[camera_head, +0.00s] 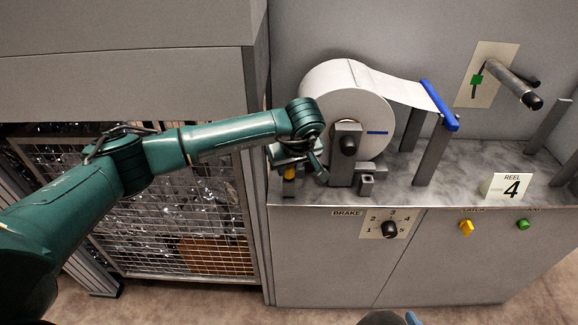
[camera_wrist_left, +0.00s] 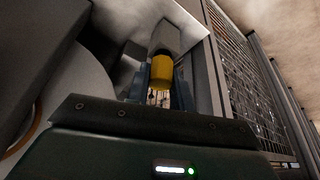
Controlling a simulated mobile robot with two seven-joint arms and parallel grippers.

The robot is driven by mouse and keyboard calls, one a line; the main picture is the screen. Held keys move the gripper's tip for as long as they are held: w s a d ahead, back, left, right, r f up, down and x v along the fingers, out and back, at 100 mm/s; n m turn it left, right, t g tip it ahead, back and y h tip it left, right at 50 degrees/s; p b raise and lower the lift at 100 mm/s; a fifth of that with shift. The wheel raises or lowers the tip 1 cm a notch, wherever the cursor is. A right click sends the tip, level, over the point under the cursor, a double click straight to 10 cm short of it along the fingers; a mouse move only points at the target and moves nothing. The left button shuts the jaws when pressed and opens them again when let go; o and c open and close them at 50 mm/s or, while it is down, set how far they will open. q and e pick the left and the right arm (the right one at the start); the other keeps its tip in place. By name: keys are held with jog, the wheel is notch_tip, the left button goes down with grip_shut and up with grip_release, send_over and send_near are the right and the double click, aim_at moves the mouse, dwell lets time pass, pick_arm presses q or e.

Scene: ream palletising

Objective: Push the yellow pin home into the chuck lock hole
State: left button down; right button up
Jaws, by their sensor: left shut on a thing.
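My left gripper (camera_head: 297,170) is at the left front edge of the reel stand's top, beside the paper reel. It is shut on the yellow pin (camera_head: 290,173), of which only a small part shows below the jaws. In the left wrist view the yellow pin (camera_wrist_left: 161,72) sits between the two fingers of the left gripper (camera_wrist_left: 160,92). A grey block (camera_wrist_left: 170,37) shows just beyond the pin; I cannot tell whether they touch. The grey chuck (camera_head: 347,150) with a black knob stands in front of the reel. I cannot make out the lock hole.
The white paper reel (camera_head: 330,84) feeds a strip to a blue-edged bar (camera_head: 440,106). A small metal block (camera_head: 367,182) stands near the front edge. A "REEL 4" sign (camera_head: 507,187) stands at right. A mesh cage (camera_head: 170,210) is at left. The grey top is clear around (camera_head: 400,180).

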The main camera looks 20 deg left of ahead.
pick_arm(q)
jog(key=shift+r+p, duration=1.25)
jog(key=shift+r, duration=1)
jog(key=shift+r, duration=0.15)
jog(key=shift+r+p, duration=1.15)
jog(key=shift+r, duration=0.75)
